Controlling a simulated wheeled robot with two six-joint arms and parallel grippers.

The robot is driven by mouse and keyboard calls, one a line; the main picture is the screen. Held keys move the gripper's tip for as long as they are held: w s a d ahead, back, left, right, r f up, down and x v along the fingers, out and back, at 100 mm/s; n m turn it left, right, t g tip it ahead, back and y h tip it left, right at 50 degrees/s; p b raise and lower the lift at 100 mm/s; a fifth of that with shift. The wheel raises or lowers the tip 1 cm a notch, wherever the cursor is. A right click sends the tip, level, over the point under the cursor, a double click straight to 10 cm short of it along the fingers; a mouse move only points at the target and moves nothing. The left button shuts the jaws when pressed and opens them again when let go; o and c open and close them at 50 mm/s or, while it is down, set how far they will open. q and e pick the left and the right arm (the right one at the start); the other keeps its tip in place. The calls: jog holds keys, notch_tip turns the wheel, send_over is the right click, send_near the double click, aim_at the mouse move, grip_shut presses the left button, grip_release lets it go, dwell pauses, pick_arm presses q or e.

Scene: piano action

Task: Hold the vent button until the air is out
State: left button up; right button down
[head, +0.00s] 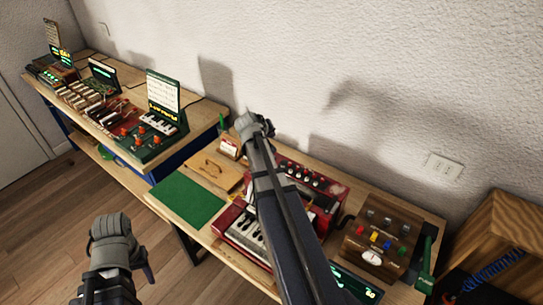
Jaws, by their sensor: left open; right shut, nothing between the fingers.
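A red accordion-like instrument (325,190) with piano keys (243,228) lies on the near bench, partly hidden behind my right arm. A brown wooden box (398,222) with several coloured buttons and a round white gauge (372,257) stands to its right. I cannot tell which part is the vent button; it may be hidden by the arm. My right gripper (256,122) is shut and empty, beyond the instrument in the picture, near the wall. My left gripper (113,232) is open and empty at lower left, over the floor in the picture, away from the bench.
A green mat (187,199) and a wooden board (213,171) lie left of the instrument. A small box (230,147) stands behind the board. A dark display (355,285) is at the front edge. Another bench (130,143) holds keyboards and panels. A wooden cabinet (505,235) stands at right.

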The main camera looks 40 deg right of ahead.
dwell(0.4)
notch_tip(320, 180, down, 9)
jog(key=b, duration=0.8)
jog(key=shift+r+b, duration=0.1)
jog(key=shift+b, duration=0.3)
dwell(1.4)
jog(key=shift+f+b, duration=0.4)
jog(key=shift+f+b, duration=0.45)
dwell(3.7)
